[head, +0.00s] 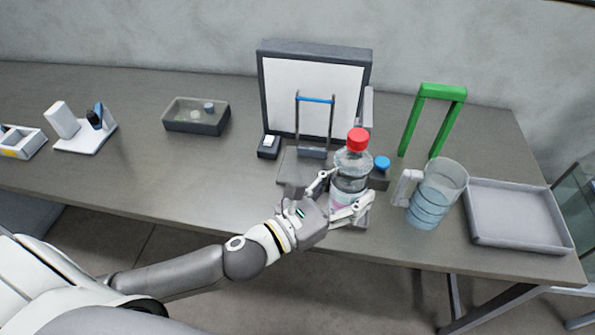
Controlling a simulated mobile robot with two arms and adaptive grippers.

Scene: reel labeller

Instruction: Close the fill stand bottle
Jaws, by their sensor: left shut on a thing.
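A clear bottle (351,169) stands upright on the grey fill stand (290,170) near the middle of the table, with clear liquid inside. A red cap (358,138) sits on its top; whether it is screwed tight cannot be told. My left gripper (341,196) is shut on the lower part of the bottle, one finger on each side. The fingers and wrist hide part of the bottle's base and of the stand. A blue cap (382,162) sits on a dark block (379,180) just right of the bottle. My right gripper is not in view.
A clear measuring jug (436,190) and a grey tray (515,215) stand to the right. A green frame (408,127) and a white-faced panel (280,90) stand behind. A dark bin (196,126) with small items is at left.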

